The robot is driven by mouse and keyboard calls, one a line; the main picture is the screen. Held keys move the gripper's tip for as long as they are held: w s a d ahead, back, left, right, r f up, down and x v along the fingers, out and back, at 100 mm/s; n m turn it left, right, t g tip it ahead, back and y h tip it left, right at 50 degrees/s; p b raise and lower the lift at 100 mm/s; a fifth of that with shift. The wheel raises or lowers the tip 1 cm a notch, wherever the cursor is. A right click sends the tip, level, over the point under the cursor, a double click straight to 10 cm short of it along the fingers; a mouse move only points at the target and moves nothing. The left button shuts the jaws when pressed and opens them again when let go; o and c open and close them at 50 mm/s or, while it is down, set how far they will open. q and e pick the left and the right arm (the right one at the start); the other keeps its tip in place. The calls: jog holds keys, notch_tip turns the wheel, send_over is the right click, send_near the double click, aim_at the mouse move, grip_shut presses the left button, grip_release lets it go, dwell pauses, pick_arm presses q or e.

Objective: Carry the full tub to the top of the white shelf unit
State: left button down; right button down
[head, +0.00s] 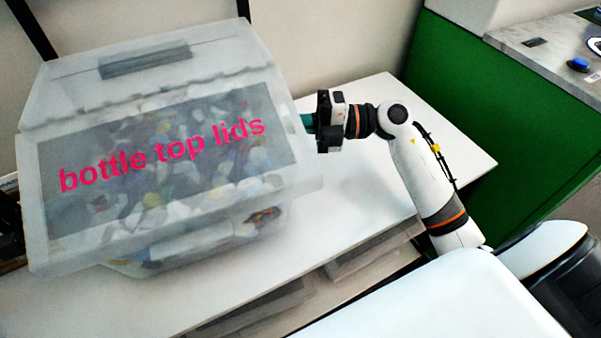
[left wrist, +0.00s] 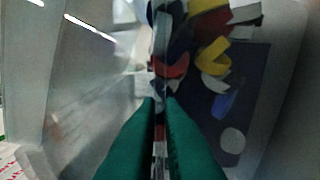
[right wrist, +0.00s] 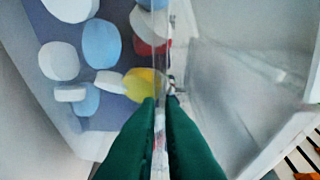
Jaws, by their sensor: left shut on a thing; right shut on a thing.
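The full tub (head: 75,235) is a large translucent box labelled "bottle top lids", with many coloured lids showing through its wall. It fills the left of the head view, tilted in the picture, over the white top of the shelf unit (head: 370,160). I cannot tell whether its base touches that top. My right gripper (head: 308,124) is shut on the tub's right side; its green fingers (right wrist: 161,105) pinch a thin clear wall in the right wrist view. My left gripper (left wrist: 161,105) is shut on the opposite wall, and the tub hides it in the head view.
Grey bins (head: 245,310) sit on a level below the white top. A green panel (head: 500,125) stands at the right, by a grey counter (head: 545,45) with a blue item (head: 579,64). The white top is bare right of the tub. Dark objects (head: 10,225) stand at the left edge.

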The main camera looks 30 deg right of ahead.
pick_arm(q)
jog(key=shift+a+f+b, duration=0.1)
jog(key=shift+f+b, duration=0.55)
jog(key=shift+f, duration=0.05)
pick_arm(e)
jog(key=shift+d+f, duration=0.15)
jog(key=shift+f, duration=0.55)
pick_arm(q)
jog(key=c, duration=1.9)
grip_release()
jog(key=shift+f, duration=0.1)
jog(key=shift+c, duration=0.2)
pick_arm(e)
jog(key=c, duration=1.9)
grip_release()
jog(key=shift+f, duration=0.1)
jog(key=shift+c, duration=0.2)
pick_arm(q)
jog(key=o, duration=0.4)
pick_arm(e)
jog(key=o, duration=0.4)
pick_arm(q)
jog(key=a, duration=1.2)
pick_arm(e)
jog(key=v, duration=1.1)
jog(key=shift+s+d, duration=0.25)
jog(key=shift+d, duration=0.1)
